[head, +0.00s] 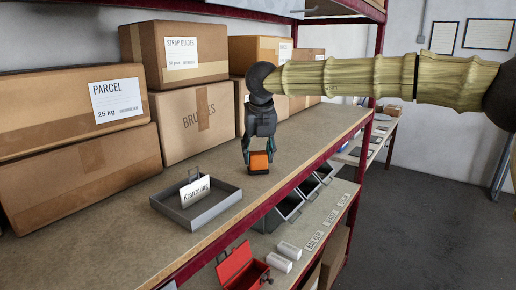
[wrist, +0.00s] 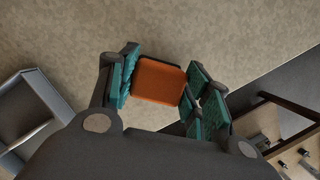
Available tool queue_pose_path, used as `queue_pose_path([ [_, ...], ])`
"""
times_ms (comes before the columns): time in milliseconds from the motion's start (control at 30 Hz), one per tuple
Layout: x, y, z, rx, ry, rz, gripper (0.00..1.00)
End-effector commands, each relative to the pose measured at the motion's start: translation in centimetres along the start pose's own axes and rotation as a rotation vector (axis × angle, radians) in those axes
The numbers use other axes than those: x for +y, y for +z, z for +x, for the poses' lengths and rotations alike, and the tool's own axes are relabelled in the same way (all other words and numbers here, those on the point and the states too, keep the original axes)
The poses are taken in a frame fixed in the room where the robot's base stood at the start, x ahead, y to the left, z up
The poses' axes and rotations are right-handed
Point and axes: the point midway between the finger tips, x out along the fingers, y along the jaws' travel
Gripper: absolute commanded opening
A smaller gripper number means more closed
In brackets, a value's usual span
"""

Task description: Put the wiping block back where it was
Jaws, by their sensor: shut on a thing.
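The wiping block (head: 259,162) is orange with a dark underside. My gripper (head: 259,153) reaches down from above and is shut on the block, one teal finger on each side. In the wrist view the orange top of the block (wrist: 159,80) shows between the teal finger pads of my gripper (wrist: 160,92). I cannot tell whether the block's underside touches the board.
A grey tray (head: 222,204) with a "Kranzsling" card (head: 195,191) stands left of the block. Cardboard boxes (head: 191,122) line the back. A lower shelf holds a red toolbox (head: 240,268), white rolls (head: 288,250) and dark bins. The board is bare around the block.

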Motion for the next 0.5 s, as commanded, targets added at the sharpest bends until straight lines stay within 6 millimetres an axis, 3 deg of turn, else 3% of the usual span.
queue_pose_path([
  [167, -0.02, -0.03, 0.15, 0.000, 0.000, 0.001, 0.30],
  [200, -0.02, -0.04, 0.16, 0.000, 0.000, 0.001, 0.50],
  [300, -0.02, -0.04, 0.16, 0.000, 0.000, 0.001, 0.69],
  [500, -0.02, -0.03, 0.13, 0.000, 0.000, 0.001, 0.70],
])
